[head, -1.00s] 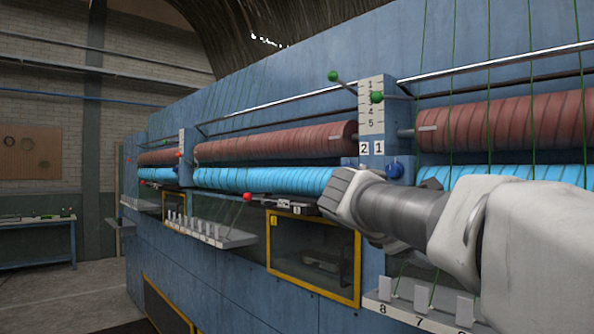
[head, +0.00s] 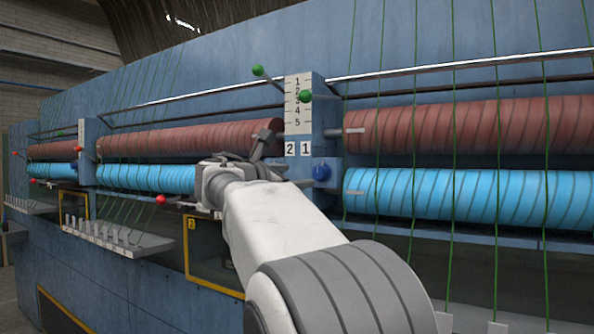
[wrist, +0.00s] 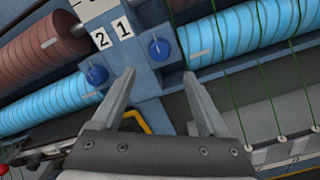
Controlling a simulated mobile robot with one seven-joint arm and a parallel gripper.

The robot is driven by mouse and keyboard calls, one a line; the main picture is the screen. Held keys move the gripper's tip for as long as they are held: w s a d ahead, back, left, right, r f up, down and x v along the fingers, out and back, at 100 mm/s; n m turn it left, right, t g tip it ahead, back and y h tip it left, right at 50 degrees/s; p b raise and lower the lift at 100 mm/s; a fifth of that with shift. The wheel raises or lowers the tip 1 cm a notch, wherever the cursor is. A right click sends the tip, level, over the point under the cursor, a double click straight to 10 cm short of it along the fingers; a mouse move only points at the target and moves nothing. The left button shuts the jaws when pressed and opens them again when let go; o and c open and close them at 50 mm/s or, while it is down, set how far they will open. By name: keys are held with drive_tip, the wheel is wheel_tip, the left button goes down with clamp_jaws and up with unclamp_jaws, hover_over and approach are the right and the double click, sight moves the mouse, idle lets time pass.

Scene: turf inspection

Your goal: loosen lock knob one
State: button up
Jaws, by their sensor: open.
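Lock knob one is a round blue knob (wrist: 159,48) below the label "1" on the blue post, upright in the wrist view. It also shows in the head view (head: 321,172), just right of the post. A second blue knob (wrist: 96,75) sits below the label "2"; my arm seems to hide it in the head view. My gripper (wrist: 158,76) is open and empty. Its fingertips point toward the post, and knob one appears just beyond the gap between them, not touched. In the head view my gripper (head: 262,148) is left of knob one.
Brown rollers (head: 440,128) and blue rollers (head: 470,198) flank the post, with green threads running down. Two green-tipped levers (head: 305,96) stand by the number scale. A red-tipped lever (head: 161,200) and a yellow-framed window (head: 190,250) are at the left.

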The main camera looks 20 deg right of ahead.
sight(318, 173)
drive_tip(key=p+x, duration=0.3)
drive_tip(key=x, duration=0.8)
drive_tip(key=shift+w+d, duration=0.1)
drive_tip(key=shift+w, duration=0.05)
clamp_jaws()
